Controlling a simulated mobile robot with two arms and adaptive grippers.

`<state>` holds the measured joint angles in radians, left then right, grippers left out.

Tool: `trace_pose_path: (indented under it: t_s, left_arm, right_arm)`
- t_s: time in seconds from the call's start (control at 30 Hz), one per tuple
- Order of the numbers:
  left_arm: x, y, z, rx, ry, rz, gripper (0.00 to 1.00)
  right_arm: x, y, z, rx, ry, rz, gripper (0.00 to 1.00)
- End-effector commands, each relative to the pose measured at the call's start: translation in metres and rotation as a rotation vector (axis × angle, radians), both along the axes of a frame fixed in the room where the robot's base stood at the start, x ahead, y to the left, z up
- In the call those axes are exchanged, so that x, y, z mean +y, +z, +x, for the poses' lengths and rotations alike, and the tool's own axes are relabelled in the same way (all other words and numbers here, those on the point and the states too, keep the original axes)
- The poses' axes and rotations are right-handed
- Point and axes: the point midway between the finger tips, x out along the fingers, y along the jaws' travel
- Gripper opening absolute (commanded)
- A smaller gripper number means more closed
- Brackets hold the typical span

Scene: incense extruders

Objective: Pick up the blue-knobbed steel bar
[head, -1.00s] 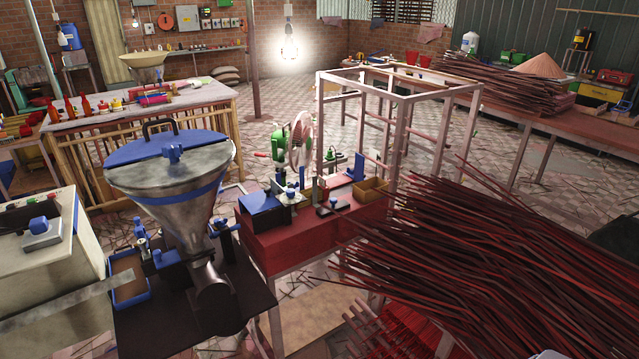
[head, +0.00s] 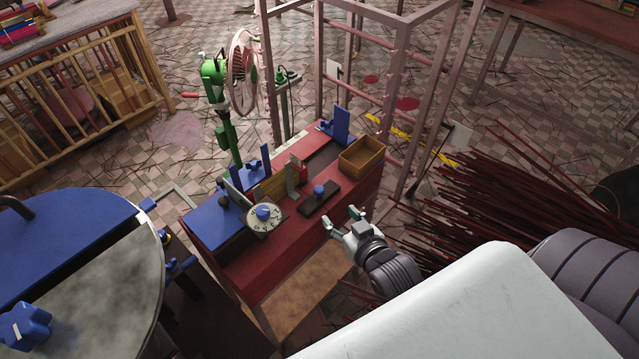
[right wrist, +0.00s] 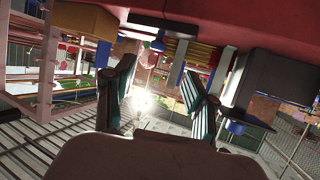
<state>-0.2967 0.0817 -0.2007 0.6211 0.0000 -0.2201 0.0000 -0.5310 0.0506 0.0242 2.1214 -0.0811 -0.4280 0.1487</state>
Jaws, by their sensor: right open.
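The steel bar is a dark flat bar (head: 312,205) with a round blue knob (head: 319,190) on top, lying on the red table (head: 262,268). My right gripper (head: 342,219) is open and empty, just to the right of and nearer than the bar, by the table's front edge. In the right wrist view the picture looks upside down; the dark bar (right wrist: 165,23) and its blue knob (right wrist: 157,45) show beyond the open fingers (right wrist: 157,75), apart from them. My left gripper is not in view.
A wooden box (head: 362,155) stands behind and right of the bar. Dark red sticks (head: 490,205) fan out at right.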

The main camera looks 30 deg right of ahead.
Motion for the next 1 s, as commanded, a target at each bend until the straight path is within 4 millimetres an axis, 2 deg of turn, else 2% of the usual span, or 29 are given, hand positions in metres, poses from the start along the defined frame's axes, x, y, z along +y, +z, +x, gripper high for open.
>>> trace_pose_path:
  t_s: [0.1,0.4,0.67,1.0]
  left_arm:
    - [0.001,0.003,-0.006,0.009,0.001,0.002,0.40]
    - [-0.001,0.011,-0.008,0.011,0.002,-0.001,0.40]
    - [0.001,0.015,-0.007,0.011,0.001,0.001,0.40]
    - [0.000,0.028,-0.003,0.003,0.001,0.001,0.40]
  right_arm:
    - [-0.002,0.004,0.013,-0.013,-0.002,-0.001,0.56]
    - [-0.004,-0.019,0.066,-0.012,-0.001,0.000,0.56]
    - [-0.005,-0.026,0.083,-0.012,-0.001,0.000,0.56]
    - [-0.006,-0.044,0.120,-0.011,-0.001,0.000,0.56]
